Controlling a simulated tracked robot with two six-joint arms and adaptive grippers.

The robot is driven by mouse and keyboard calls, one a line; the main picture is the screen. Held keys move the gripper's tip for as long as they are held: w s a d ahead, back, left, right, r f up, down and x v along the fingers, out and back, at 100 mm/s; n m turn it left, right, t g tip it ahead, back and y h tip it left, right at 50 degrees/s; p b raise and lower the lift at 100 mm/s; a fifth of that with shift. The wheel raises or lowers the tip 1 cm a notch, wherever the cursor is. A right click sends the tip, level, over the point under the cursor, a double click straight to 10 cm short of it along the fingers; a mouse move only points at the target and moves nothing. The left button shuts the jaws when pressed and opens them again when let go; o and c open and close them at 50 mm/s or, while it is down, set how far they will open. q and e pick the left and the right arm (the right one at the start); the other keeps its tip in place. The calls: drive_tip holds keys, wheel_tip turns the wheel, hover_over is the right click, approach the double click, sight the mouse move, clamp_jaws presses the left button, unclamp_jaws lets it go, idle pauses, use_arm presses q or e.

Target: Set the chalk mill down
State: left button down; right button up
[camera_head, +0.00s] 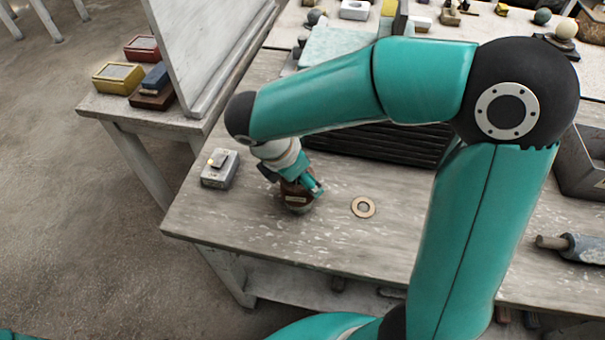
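A brown, rounded body with a pale label, which I take to be the chalk mill (297,199), is at the front left of the worktable (250,235). My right gripper (294,184) points down over it, with fingers on either side of its upper part, and appears shut on it. The gripper and wrist hide the mill's top. I cannot tell whether its base touches the table. A flat tan ring (363,207) lies on the table to the right of the mill. My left gripper is not in view.
A grey box with a small top piece (220,168) stands left of the mill. A dark ridged panel (385,143) lies behind my forearm. A grey roller (585,248) and a dark bin (583,160) are at the right. Bare tabletop surrounds the ring.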

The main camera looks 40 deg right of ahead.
drive_tip(key=shift+f+b, duration=0.3)
drive_tip(key=shift+f, duration=0.2)
drive_tip(key=o, duration=1.4)
drive_tip(key=shift+r, duration=0.15)
drive_tip(key=shift+r+p, duration=1.85)
drive_tip(key=shift+p, duration=0.1)
